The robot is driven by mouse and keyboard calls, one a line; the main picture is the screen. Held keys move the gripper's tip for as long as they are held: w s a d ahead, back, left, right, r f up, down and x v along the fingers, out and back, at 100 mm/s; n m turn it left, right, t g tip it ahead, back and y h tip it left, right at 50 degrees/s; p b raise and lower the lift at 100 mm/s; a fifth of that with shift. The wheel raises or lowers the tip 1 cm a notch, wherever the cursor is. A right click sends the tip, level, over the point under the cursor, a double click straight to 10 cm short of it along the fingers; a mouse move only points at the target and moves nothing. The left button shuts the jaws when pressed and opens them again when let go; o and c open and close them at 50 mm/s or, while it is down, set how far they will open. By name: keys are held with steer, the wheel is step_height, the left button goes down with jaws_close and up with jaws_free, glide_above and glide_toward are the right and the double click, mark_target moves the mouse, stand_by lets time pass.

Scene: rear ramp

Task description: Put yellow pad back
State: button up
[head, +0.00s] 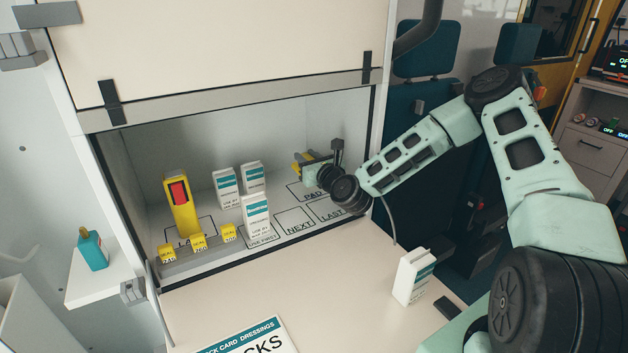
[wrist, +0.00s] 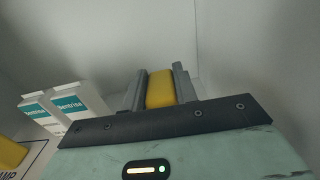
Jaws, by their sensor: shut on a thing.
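My gripper (head: 306,160) is inside the open cabinet, toward its back right, above the floor outline marked PAD (head: 312,192). In the wrist view the two grey fingers are shut on the yellow pad (wrist: 160,88), which stands between them. In the head view only small yellow parts of the pad (head: 297,166) show beside the fingers. The pad appears to be held near the back wall. I cannot tell whether its underside touches the shelf.
White cartons (head: 256,213) stand left of my gripper, beside a yellow lamp-like device (head: 181,208) and small yellow tags (head: 198,242). The outlines NEXT (head: 296,224) and LAST (head: 330,211) are empty. Another carton (head: 413,277) stands on the counter outside.

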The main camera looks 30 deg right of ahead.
steer(key=shift+f, duration=2.75)
steer(key=shift+f+b, duration=0.2)
steer(key=shift+b, duration=0.1)
steer(key=o, duration=1)
steer(key=shift+o, duration=0.2)
steer(key=shift+r, duration=0.3)
steer(key=s, duration=1.2)
steer(key=shift+f, duration=0.15)
